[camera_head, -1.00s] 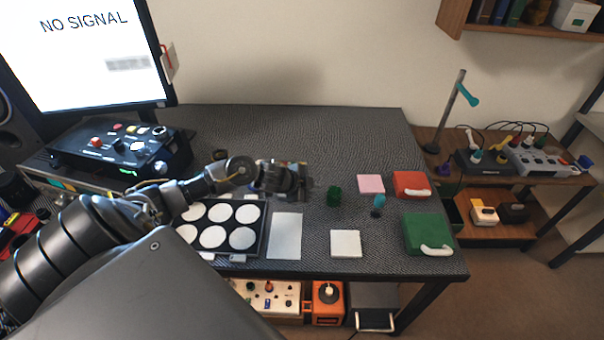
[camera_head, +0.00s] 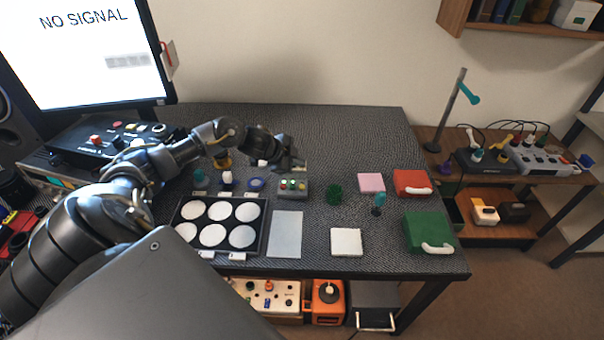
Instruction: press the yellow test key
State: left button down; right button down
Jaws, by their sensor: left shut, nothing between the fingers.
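A small grey box (camera_head: 293,194) with several small coloured keys on its top stands on the dark table, behind the pale grey sheet. Yellowish and green keys (camera_head: 292,184) show on it, but they are too small to tell apart surely. My left gripper (camera_head: 298,166) is shut and empty, just behind and above the grey box, apart from the keys as far as I can see. My right gripper is not in view.
A black tray (camera_head: 264,222) with several white discs lies left of the pale sheet (camera_head: 286,234). A blue ring (camera_head: 256,184) and small bottles stand behind it. The table's back right is clear.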

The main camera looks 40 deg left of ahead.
pick_arm(q)
jog(key=b, duration=0.6)
send_over(302, 187)
jog(key=f, duration=0.6)
jog(key=shift+s+a+f, duration=0.3)
jog(key=shift+s+a, duration=0.05)
jog(key=shift+a, duration=0.05)
jog(key=shift+f+b, duration=0.35)
jog(key=shift+f, duration=0.25)
jog(key=shift+f, duration=0.25)
jog(key=shift+f, duration=0.25)
